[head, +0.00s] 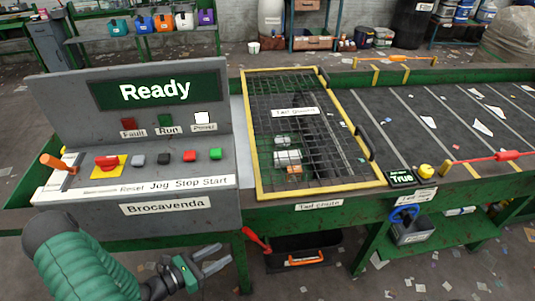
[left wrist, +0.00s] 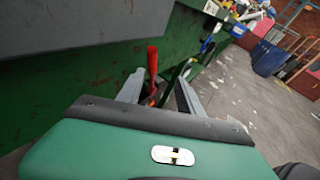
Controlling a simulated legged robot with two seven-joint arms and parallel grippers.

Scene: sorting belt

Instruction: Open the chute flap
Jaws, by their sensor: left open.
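A red lever handle (head: 256,239) sticks out from the green front of the belt frame, below the chute label (head: 319,205). I take it to be the flap's handle; the flap itself is not clearly seen. My left gripper (head: 225,256) is open and empty, left of the handle and a little lower, its fingers pointing right. In the left wrist view the red handle (left wrist: 152,62) shows upright just beyond the open fingers of the left gripper (left wrist: 163,84), nearer the left finger. It appears apart from both fingers. My right gripper is not in view.
The control console (head: 180,208) reads Ready and stands above my left arm. A yellow-framed mesh guard (head: 250,130) covers the belt. A black bin (head: 275,262) with an orange handle sits beneath the frame. A green leg (head: 242,265) stands close to my gripper.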

